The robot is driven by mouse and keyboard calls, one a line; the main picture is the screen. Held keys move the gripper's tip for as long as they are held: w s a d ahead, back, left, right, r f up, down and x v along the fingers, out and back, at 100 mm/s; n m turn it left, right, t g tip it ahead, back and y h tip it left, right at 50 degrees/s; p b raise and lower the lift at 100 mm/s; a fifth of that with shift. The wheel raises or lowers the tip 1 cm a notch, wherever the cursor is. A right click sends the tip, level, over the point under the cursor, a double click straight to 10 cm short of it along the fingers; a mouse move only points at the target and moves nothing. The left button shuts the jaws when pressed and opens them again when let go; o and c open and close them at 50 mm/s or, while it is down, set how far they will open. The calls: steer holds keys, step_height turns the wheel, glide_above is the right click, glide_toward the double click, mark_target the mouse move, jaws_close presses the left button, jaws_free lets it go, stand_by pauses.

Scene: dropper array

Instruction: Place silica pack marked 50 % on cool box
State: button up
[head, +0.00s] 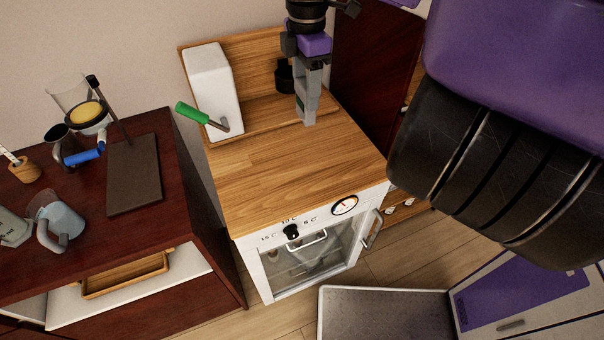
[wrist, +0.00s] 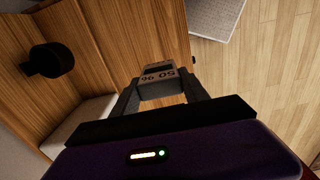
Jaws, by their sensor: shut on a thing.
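The cool box (head: 290,160) stands in the middle of the head view, with a wooden top, a white front and a glass door. Its wooden top also shows in the wrist view (wrist: 100,60). My gripper (head: 309,117) points down over the back right part of this top. In the wrist view my gripper (wrist: 160,92) is shut on a small grey silica pack (wrist: 158,76) marked 50 %. The pack is between the two fingers. I cannot tell whether the pack touches the wood. In the head view the fingers largely hide it.
A white block (head: 210,85) with a green-handled tool (head: 193,113) stands at the top's back left. A black object (head: 284,76) is behind my gripper. The front of the top is clear. A dark red cabinet (head: 90,235) with glassware stands left.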

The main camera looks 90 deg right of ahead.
step_height(320, 180, down, 20)
steer(key=shift+p, duration=0.85)
steer(key=shift+f, duration=0.1)
steer(key=o, duration=1.5)
steer(key=shift+o, duration=0.2)
